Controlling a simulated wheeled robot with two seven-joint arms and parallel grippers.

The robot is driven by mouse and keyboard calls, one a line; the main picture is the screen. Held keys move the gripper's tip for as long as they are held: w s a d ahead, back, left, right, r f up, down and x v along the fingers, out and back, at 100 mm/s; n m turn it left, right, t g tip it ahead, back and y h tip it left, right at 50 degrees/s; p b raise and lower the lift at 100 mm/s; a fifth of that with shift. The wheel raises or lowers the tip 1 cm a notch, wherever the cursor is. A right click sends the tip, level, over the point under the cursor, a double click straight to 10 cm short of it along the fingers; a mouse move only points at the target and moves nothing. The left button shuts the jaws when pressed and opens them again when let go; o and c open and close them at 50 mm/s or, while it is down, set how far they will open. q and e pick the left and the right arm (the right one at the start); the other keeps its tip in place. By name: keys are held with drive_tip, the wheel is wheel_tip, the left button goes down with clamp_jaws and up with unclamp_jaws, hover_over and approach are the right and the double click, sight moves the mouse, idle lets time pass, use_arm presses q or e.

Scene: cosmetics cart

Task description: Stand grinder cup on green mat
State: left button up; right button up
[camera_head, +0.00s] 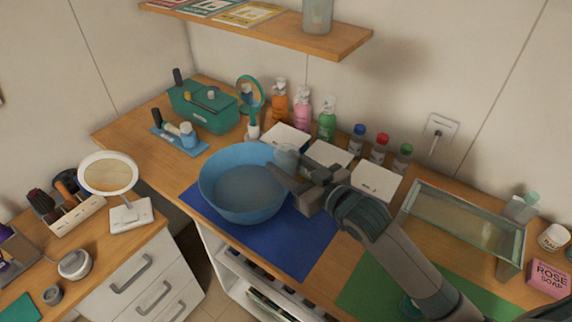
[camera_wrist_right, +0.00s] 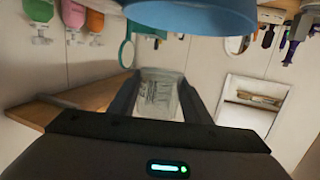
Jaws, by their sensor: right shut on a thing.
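The grinder cup (camera_head: 286,157), a small translucent cup, is at the far right rim of the blue bowl. In the right wrist view the cup (camera_wrist_right: 158,95) sits between the two dark fingers. My right gripper (camera_head: 284,173) is shut on it, beside and partly over the bowl's right rim. Whether the cup touches the bowl is unclear. The green mat (camera_head: 362,290) lies at the right front of the counter, partly hidden by my right arm. My left gripper is not in view.
The blue bowl (camera_head: 238,192) stands on a blue mat (camera_head: 302,245). A glass tray (camera_head: 465,222) stands behind that mat. White boxes (camera_head: 376,182) and bottles line the back.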

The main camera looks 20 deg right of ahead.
drive_tip(key=shift+s+d+r+m+t+h, duration=0.15)
drive_tip(key=shift+s+r+m+t+h, duration=0.15)
drive_tip(key=shift+s+r+m+h, duration=0.4)
drive_tip(key=shift+s+d+r+m+h+b, duration=0.15)
drive_tip(key=shift+s+d+m+h+b, duration=0.25)
drive_tip(key=shift+h, duration=0.5)
wheel_tip(320, 180, down, 7)
drive_tip(key=s+d+m+h+b, duration=0.2)
drive_tip(key=h+b, duration=0.1)
drive_tip(key=b, duration=0.5)
drive_tip(key=shift+d+t, duration=0.4)
